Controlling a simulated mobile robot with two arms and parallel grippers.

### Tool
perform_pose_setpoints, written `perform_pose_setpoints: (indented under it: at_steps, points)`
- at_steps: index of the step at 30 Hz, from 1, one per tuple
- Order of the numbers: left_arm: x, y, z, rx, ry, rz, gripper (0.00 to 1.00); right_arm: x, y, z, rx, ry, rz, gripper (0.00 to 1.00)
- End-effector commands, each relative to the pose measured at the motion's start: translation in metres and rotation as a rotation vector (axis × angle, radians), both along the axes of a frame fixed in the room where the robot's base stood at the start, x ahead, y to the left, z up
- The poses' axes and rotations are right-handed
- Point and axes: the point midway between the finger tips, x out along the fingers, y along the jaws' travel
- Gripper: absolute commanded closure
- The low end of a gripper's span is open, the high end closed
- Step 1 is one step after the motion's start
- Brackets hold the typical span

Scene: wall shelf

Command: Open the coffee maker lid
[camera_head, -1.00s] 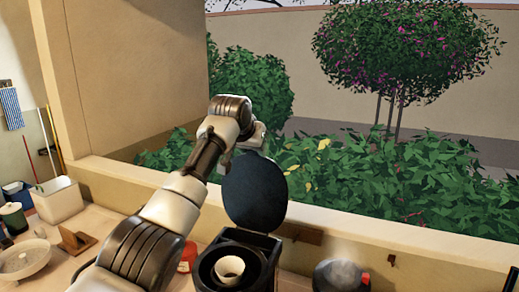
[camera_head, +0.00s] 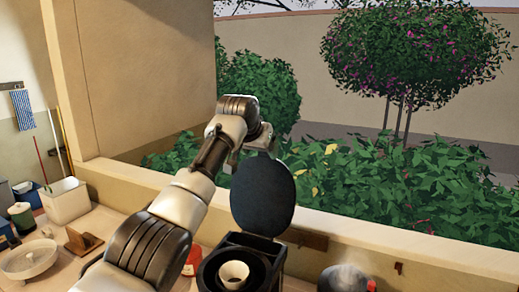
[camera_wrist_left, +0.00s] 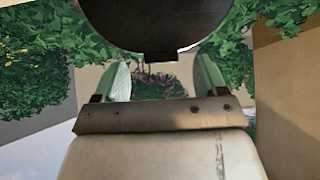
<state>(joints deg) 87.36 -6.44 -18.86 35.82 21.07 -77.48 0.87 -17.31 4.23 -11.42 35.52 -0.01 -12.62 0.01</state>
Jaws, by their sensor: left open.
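The black coffee maker (camera_head: 211,281) stands on the counter below the window, with a white cup-like insert (camera_head: 233,273) showing in its open top. Its round dark lid (camera_head: 262,196) stands raised, roughly upright, at the back of the machine. My left gripper (camera_head: 250,146) is at the upper edge of the lid, its fingers partly hidden in the head view. In the left wrist view the lid (camera_wrist_left: 155,22) fills the top middle, and the open fingers (camera_wrist_left: 164,82) have nothing between them. I cannot tell whether they touch the lid. My right gripper is not in view.
A red jar (camera_head: 192,262) stands left of the coffee maker, partly behind my arm. A glass kettle-like vessel (camera_head: 343,280) is at right. A bowl (camera_head: 29,260), a wooden holder (camera_head: 82,240) and a white bin (camera_head: 65,202) are at left. The window sill (camera_head: 400,245) runs behind.

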Motion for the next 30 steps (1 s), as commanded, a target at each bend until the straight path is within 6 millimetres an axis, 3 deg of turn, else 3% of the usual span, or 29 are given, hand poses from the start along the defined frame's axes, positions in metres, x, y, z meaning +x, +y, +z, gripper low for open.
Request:
perform_pose_setpoints:
  at_steps: [8,18,24,30]
  points:
    - [-0.013,0.005,0.01,-0.001,-0.004,-0.001,0.28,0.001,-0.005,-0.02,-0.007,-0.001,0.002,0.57]
    - [-0.058,0.018,0.06,0.0,-0.005,0.0,0.28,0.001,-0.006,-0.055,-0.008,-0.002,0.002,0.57]
    - [-0.071,0.022,0.076,0.001,-0.002,0.0,0.28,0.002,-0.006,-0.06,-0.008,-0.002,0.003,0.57]
    - [-0.073,0.023,0.079,0.0,-0.001,0.0,0.28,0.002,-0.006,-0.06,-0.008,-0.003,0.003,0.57]
